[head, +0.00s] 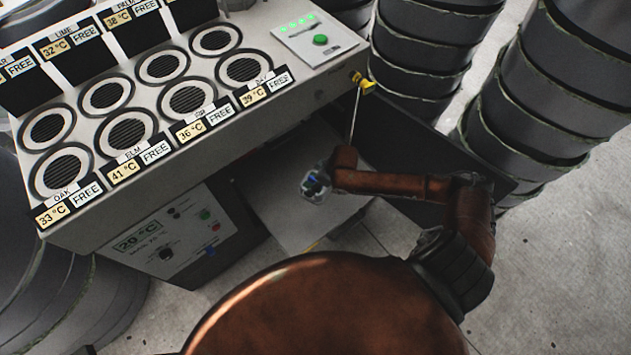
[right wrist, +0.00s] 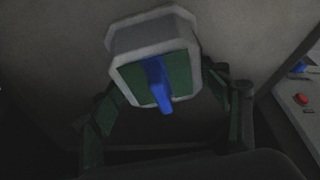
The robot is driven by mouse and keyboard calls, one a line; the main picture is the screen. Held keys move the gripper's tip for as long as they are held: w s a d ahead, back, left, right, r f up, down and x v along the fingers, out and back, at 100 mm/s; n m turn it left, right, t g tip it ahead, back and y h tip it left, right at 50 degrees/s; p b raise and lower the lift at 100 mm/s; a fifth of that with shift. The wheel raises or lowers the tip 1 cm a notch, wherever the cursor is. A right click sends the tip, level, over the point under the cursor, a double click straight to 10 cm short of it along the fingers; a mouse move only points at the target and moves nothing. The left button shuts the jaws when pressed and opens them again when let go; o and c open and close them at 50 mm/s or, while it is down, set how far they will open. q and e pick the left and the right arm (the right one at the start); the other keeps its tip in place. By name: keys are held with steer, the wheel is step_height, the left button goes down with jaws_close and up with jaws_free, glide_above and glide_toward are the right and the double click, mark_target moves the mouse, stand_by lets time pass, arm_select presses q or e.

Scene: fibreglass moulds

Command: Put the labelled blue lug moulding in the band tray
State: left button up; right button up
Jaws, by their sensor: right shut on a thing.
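The blue lug moulding (right wrist: 140,84) is a pale, rounded block with a green face and a blue lug standing out from it. It fills the upper middle of the right wrist view. My right gripper (right wrist: 168,92) is shut on it, with a dark green finger on each side. No label shows on the faces in view. In the head view my right gripper (head: 316,186) is small and dark, with a bit of blue at its tip, over a pale grey surface (head: 282,215) beside the machine. I cannot tell whether that surface is the band tray. My left gripper is out of view.
A grey machine with round, labelled wells (head: 127,131) fills the upper left; its green-lit panel (head: 320,40) is at the top. A yellow-topped rod (head: 355,108) rises near my right arm. Stacked dark moulds (head: 545,95) stand at right.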

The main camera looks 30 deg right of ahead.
steer(key=o, duration=1.3)
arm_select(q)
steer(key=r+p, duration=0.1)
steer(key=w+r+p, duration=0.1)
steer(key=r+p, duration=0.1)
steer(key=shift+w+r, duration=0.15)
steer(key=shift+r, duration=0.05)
arm_select(e)
steer(key=v, duration=1.2)
steer(key=shift+r, duration=0.1)
